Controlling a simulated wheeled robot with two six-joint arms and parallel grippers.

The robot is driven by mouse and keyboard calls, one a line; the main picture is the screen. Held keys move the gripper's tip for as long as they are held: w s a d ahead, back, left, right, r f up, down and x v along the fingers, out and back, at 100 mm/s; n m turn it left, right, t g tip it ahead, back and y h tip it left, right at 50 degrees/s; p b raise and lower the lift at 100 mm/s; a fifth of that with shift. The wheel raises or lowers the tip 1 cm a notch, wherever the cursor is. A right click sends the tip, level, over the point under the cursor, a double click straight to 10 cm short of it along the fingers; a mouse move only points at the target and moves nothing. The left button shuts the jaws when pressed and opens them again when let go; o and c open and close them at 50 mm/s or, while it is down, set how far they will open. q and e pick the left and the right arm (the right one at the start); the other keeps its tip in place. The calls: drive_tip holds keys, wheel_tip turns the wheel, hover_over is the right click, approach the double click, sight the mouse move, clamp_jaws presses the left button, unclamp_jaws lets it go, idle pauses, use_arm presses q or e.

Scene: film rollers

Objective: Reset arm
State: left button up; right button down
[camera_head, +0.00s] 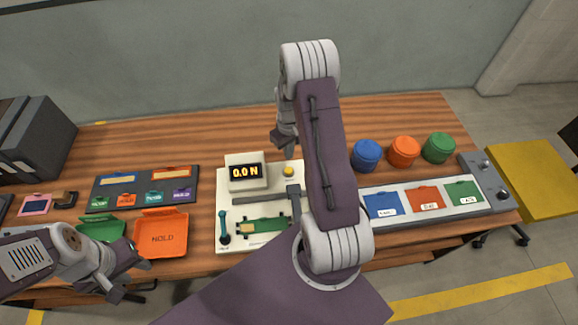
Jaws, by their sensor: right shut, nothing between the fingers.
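My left gripper (143,281) is at the lower left, in front of the table's front edge, beside the green tray and below the orange tray. Its fingers look spread apart with nothing between them. My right arm rises from the bottom centre and bends over the table. My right gripper (288,151) hangs at the far side of the white test station, left of the arm link. It is shut and empty, and partly hidden by my arm.
The white test station (226,211) reads 0.0 N, with a yellow button (288,171) and green piece (265,225). Orange tray (161,236) and green tray (104,229) stand left. Blue (366,156), orange (403,152) and green (438,148) canisters stand behind a grey panel (485,196).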

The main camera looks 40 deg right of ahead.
use_arm(q)
drive_tip(key=shift+r+p, duration=0.3)
drive_tip(key=shift+r, duration=0.35)
use_arm(e)
drive_tip(key=shift+r, duration=0.75)
